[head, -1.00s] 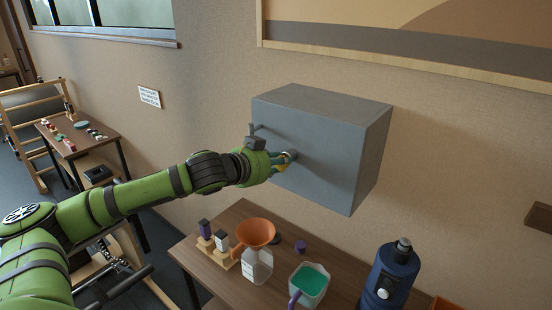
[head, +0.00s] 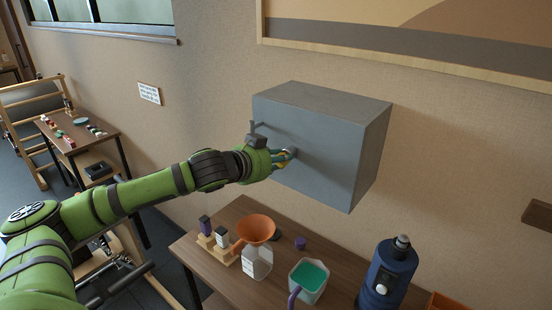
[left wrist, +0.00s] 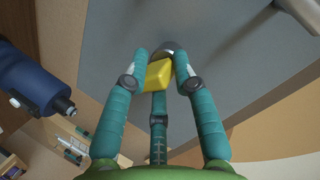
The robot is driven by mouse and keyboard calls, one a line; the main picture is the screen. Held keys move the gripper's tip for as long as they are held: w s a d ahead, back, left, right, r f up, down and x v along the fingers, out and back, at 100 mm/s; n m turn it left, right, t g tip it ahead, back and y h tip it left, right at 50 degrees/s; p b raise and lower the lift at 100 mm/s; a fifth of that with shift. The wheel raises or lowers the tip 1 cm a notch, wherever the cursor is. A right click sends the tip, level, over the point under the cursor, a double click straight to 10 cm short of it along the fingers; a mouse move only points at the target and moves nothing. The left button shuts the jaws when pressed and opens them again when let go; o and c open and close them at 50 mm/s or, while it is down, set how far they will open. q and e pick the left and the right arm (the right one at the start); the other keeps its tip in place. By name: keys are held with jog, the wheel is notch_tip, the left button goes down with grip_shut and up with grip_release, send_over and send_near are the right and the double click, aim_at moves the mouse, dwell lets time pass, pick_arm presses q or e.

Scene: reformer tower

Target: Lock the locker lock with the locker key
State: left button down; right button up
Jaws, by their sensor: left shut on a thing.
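The grey locker (head: 322,140) is fixed to the wall with its door shut. My left gripper (head: 286,157) is at the front face of the locker. In the left wrist view the left gripper (left wrist: 163,72) is shut on the yellow locker key (left wrist: 157,75), its teal fingers on either side of it. The key's far end meets the round metal locker lock (left wrist: 171,49) on the grey face. How deep the key sits is hidden by its yellow head. My right gripper is not in view.
A wooden table (head: 329,277) below the locker holds an orange funnel (head: 256,228) in a bottle, a jug with green contents (head: 309,278) and a blue flask (head: 388,272). A handle bar (head: 257,126) sticks out at the locker's left edge.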

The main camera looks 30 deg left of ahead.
pick_arm(q)
jog(key=shift+s+d+f, duration=0.1)
jog(key=shift+d+f, duration=0.15)
jog(key=shift+f, duration=0.15)
jog(key=shift+d+r+m+y+p, duration=0.1)
jog(key=shift+m+y+p, duration=0.35)
jog(key=shift+m, duration=0.25)
jog(key=shift+m+y, duration=0.25)
jog(key=shift+m, duration=0.25)
jog(key=shift+d+m+y+p, duration=0.1)
jog(key=shift+m+y+p, duration=0.3)
jog(key=shift+m+p, duration=0.25)
jog(key=shift+m+y, duration=0.3)
jog(key=shift+m, duration=0.15)
